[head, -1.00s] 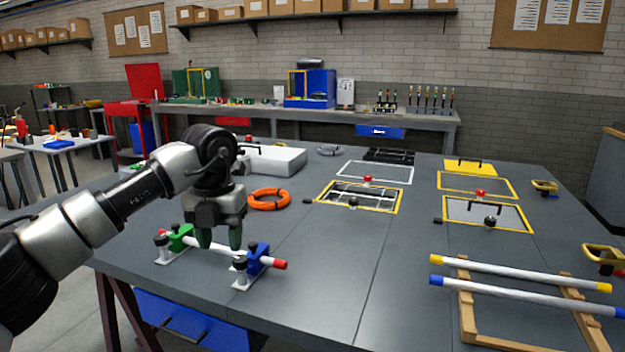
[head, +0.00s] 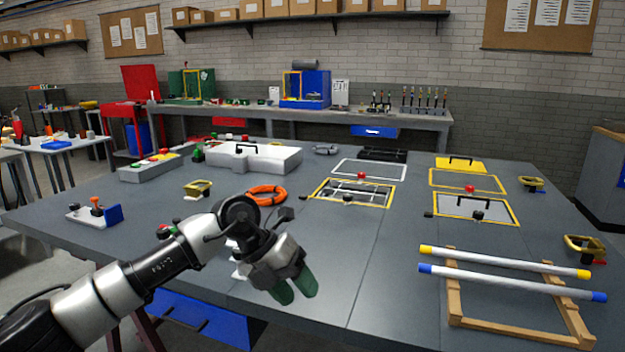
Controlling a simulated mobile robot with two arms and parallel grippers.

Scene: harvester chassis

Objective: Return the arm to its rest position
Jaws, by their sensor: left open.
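My left arm comes in from the lower left. Its gripper (head: 294,289) hangs above the front part of the grey table, tilted down and to the right. Its two green fingertips are apart with nothing between them. The gripper and forearm hide most of the fixture with the white rod behind them; only small bits of it show around the wrist. My right gripper is not in view.
An orange ring (head: 284,190) lies just behind the gripper. A wooden rack (head: 453,300) with two white rods stands at the right. Yellow-framed panels (head: 322,199) lie in the middle. Bare tabletop (head: 375,275) lies between gripper and rack.

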